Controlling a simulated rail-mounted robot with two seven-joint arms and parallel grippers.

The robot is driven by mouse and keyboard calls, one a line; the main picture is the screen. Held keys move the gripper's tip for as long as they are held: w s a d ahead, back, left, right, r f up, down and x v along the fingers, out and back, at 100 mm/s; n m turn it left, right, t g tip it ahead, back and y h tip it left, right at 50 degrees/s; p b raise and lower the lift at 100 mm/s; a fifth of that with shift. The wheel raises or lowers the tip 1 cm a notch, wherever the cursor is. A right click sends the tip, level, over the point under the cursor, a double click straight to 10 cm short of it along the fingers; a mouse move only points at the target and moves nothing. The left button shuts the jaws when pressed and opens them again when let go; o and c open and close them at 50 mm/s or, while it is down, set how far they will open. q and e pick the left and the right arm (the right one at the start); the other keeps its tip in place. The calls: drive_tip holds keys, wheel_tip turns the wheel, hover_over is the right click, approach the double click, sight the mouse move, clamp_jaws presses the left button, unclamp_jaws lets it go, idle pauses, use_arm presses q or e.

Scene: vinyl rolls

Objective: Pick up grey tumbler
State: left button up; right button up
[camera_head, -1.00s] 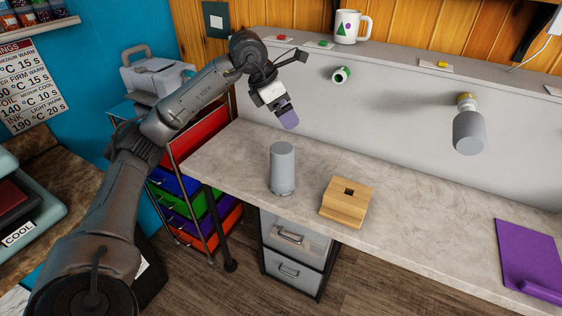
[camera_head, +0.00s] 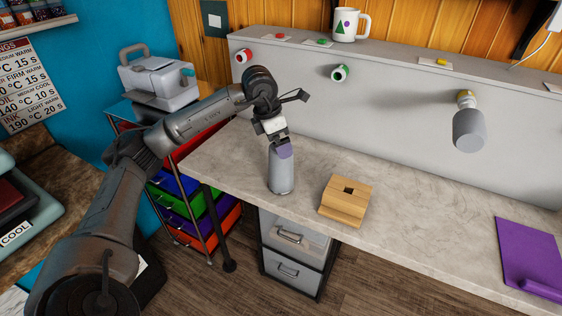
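The grey tumbler (camera_head: 281,176) stands upright on the counter, left of a wooden block. My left gripper (camera_head: 284,151) points down at the tumbler's top. The other finger is hidden, so I cannot tell whether the fingers are open or shut, or touching the tumbler. My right gripper is not in view.
A slotted wooden block (camera_head: 346,201) sits right of the tumbler. A grey cylinder (camera_head: 469,131) sticks out from the back panel on a yellow-ended peg. Purple vinyl (camera_head: 530,258) lies at the right. The counter (camera_head: 420,215) between is clear.

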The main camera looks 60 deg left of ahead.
sight(281, 167)
use_arm(q)
drive_tip(key=shift+p+x, duration=0.3)
drive_tip(key=shift+x, duration=2.3)
drive_tip(key=shift+s, duration=0.1)
drive_tip(key=c, duration=0.7)
drive_tip(key=shift+c, duration=0.4)
drive_tip(key=shift+r, duration=0.1)
